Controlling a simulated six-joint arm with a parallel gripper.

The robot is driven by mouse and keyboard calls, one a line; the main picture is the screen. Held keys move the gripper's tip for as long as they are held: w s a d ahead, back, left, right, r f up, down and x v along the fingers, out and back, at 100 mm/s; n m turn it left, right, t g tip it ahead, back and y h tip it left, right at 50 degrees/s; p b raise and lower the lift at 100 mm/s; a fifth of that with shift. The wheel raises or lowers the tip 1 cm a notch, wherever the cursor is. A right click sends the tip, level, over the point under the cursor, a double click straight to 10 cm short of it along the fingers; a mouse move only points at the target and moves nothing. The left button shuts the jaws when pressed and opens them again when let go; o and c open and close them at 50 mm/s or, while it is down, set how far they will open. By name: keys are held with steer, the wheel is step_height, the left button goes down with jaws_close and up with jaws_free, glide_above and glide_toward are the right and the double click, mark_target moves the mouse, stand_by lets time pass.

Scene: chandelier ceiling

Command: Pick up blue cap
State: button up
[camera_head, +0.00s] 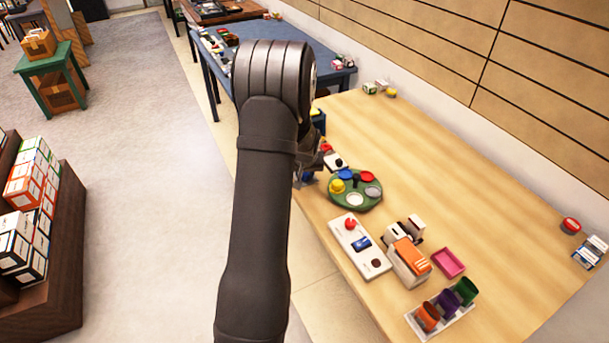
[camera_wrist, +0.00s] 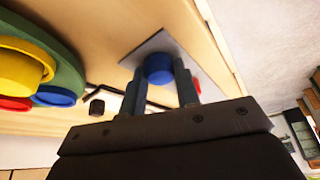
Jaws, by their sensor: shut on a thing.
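In the wrist view, a round blue cap (camera_wrist: 158,68) sits between the two fingertips of my gripper (camera_wrist: 159,75), which is shut on it. In the head view, my arm hides most of my gripper (camera_head: 309,172), at the table's left edge beside the green round tray (camera_head: 373,204). A small blue patch (camera_head: 307,178) shows there, probably the held cap. Another blue cap (camera_head: 346,174) sits on the tray, among yellow, red, grey and white round pieces. The tray's edge also shows at the left of the wrist view (camera_wrist: 73,68).
On the wooden table (camera_head: 450,200), a white panel with a red knob (camera_head: 350,223) lies in front of the tray. An orange-and-white box (camera_head: 408,258), a pink tray (camera_head: 447,263) and a rack of coloured cups (camera_head: 440,312) stand nearer. The table's right half is mostly clear.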

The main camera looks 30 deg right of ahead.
steer(key=shift+r, duration=0.55)
step_height(320, 180, up, 3)
steer(key=shift+f, duration=0.1)
steer(key=s+d+r, duration=0.1)
steer(key=s+r, duration=0.1)
steer(key=s, duration=0.1)
steer(key=s+d+r, duration=0.2)
steer(key=s, duration=0.1)
steer(key=s+d+r, duration=0.2)
steer(key=s, duration=0.2)
steer(key=shift+r, duration=0.4)
steer(key=shift+w+d+m, duration=0.1)
steer(key=shift+d+m, duration=0.35)
steer(key=shift+m, duration=0.05)
steer(key=shift+w+d+f+m+g+h, duration=0.3)
steer(key=shift+w+d+f+m, duration=0.25)
steer(key=shift+d+f+m, duration=0.35)
steer(key=shift+w+d+f+m+g+h, duration=0.3)
steer(key=shift+w+d+f+m, duration=0.25)
steer(key=shift+d+f+m, duration=0.3)
steer(key=shift+w+d+f+m+g+h, duration=0.25)
steer(key=shift+w+d+f+m, duration=0.3)
steer(key=shift+d+f+m, duration=0.35)
steer(key=shift+a+f, duration=0.2)
steer(key=shift+f, duration=1)
